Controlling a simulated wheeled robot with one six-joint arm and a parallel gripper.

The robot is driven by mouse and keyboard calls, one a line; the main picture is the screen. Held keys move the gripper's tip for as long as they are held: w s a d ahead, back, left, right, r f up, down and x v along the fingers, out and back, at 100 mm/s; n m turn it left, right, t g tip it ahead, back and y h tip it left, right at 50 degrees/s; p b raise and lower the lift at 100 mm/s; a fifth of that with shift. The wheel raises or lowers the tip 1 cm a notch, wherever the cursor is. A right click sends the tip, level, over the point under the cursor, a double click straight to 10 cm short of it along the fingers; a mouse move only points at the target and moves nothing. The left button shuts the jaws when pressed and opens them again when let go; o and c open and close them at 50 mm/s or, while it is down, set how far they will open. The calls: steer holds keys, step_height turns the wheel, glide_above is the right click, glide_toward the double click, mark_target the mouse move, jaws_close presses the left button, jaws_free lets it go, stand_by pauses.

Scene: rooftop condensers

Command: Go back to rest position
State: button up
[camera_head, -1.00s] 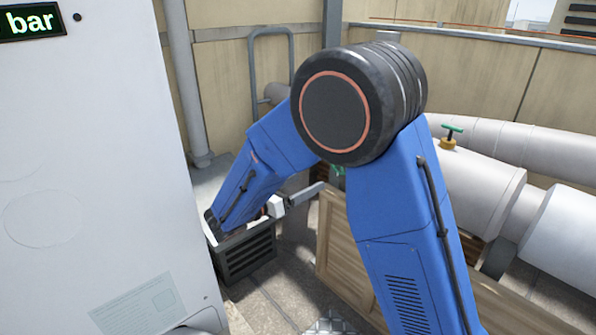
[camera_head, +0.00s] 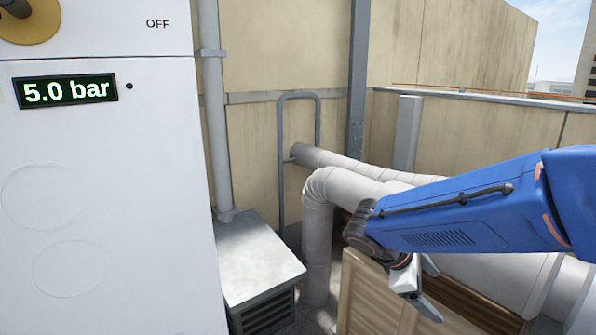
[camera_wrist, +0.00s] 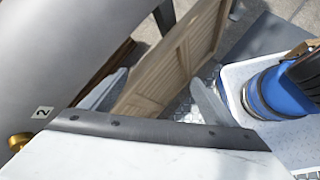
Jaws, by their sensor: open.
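My gripper (camera_head: 430,288) is at the lower right of the head view, at the end of my raised blue arm. It is in front of the thick grey pipes and above a wooden slatted panel. In the wrist view its two fingers (camera_wrist: 154,92) stand wide apart with nothing between them. The wooden panel (camera_wrist: 170,65) shows beyond the fingers there.
A white cabinet (camera_head: 110,220) with a "5.0 bar" display (camera_head: 70,90) fills the left. A low metal-topped box (camera_head: 255,262) stands beside it. A grey pipe (camera_head: 318,240) bends down beside the box. The wooden panel (camera_head: 380,300) stands near my gripper. Beige walls (camera_head: 270,50) close the back.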

steer(key=s+a+m+t+y, duration=0.2)
steer(key=s+m+y, duration=0.6)
steer(key=s+m, duration=0.5)
steer(key=shift+s+r+t, duration=0.15)
steer(key=shift+s+t, duration=0.55)
steer(key=shift+t, duration=0.2)
